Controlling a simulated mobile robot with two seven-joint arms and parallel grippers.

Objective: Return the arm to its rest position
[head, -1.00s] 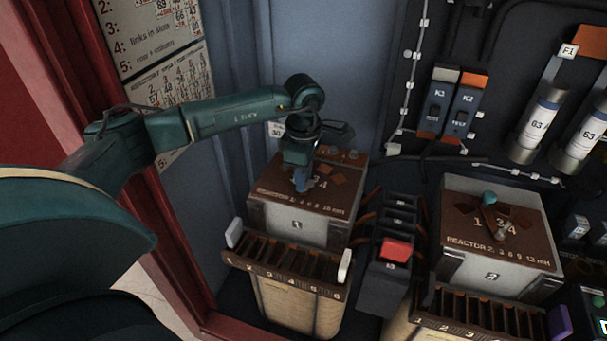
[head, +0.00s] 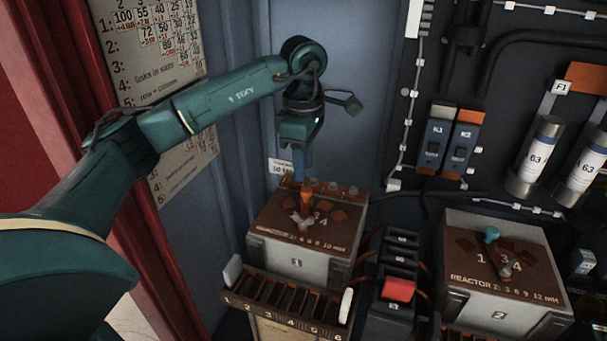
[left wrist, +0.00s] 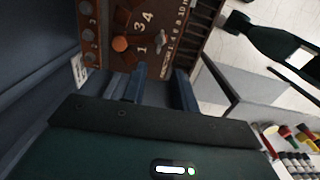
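My left gripper (head: 302,168) hangs above the reactor 1 box (head: 300,262), pointing down, clear of its selector. In the left wrist view its two blue fingers (left wrist: 160,80) stand apart with nothing between them. The reactor 1 selector (head: 306,200) has an orange knob and a pale pointer on the brown numbered top. The knob also shows in the left wrist view (left wrist: 120,44), beyond the fingers. My left arm reaches in from the left, elbow bent.
Reactor 2 (head: 502,285), with a teal-knobbed selector (head: 491,235), stands at the right. Between the boxes is a dark block with a red button (head: 398,289). A slotted rack (head: 285,299) fronts reactor 1. The blue cabinet wall (head: 345,60) is close behind my gripper.

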